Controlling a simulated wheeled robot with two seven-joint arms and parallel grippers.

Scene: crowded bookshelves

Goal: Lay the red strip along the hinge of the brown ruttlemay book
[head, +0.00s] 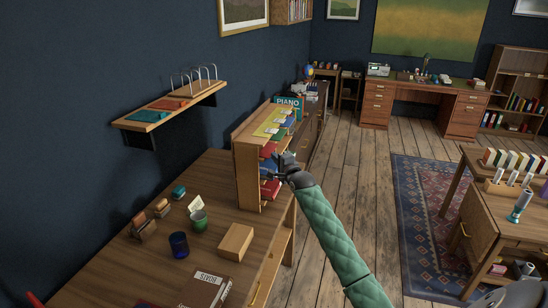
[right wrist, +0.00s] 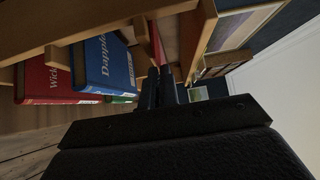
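A brown book (head: 205,290) with pale lettering lies flat at the front of the desk; I cannot read its title as ruttlemay. A flat red piece (head: 170,104) lies on the wall shelf beside teal ones; I cannot tell whether it is the red strip. My right gripper (head: 284,163) is at the open side of the wooden book rack. In the right wrist view its fingers (right wrist: 160,86) are close together, with nothing seen between them. My left gripper is not in view.
The wooden book rack (head: 246,175) stands at the desk's far end, with colored books in it and on top. A wooden block (head: 235,242), a blue cup (head: 179,244) and a green cup (head: 198,220) stand on the desk (head: 130,270).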

